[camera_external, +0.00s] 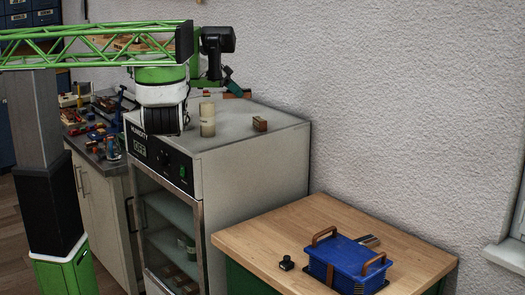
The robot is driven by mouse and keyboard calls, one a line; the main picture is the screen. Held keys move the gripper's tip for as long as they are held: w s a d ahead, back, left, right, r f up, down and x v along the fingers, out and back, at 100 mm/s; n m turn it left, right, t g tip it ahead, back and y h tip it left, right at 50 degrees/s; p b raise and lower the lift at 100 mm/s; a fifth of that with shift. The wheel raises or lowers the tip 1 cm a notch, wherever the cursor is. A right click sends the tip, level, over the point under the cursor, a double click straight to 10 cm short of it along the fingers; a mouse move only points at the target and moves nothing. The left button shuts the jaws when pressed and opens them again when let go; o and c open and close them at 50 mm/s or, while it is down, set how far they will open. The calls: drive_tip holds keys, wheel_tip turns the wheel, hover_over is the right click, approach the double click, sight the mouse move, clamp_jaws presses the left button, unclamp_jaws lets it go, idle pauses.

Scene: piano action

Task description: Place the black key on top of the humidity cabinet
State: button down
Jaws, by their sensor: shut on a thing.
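The humidity cabinet (250,150) is a pale grey box with a dark control panel and a glass door. My green truss arm reaches over it from the left. My gripper (233,86) is small in view, over the back of the cabinet top. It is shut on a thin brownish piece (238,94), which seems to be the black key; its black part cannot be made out. I cannot tell whether this piece touches the cabinet top.
A cream cylinder (207,119) and a small red-brown block (260,124) stand on the cabinet top. Its right side is clear. A wooden table (290,222) at right holds a blue bin (345,262) and a small black item (286,262). A cluttered bench (92,150) stands at left.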

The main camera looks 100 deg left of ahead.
drive_tip(key=b, duration=0.4)
hover_over(247, 117)
drive_tip(key=f, duration=0.6)
drive_tip(key=shift+w+d+f, duration=0.1)
drive_tip(key=shift+d+f, duration=0.15)
drive_tip(key=shift+f, duration=0.1)
wheel_tip(247, 117, down, 3)
drive_tip(key=shift+b, duration=0.7)
drive_tip(key=shift+r, duration=0.1)
drive_tip(key=c, duration=0.8)
unclamp_jaws()
drive_tip(key=b+v, duration=0.2)
drive_tip(key=v, duration=1)
drive_tip(key=shift+d+b, duration=0.1)
drive_tip(key=shift+b, duration=0.3)
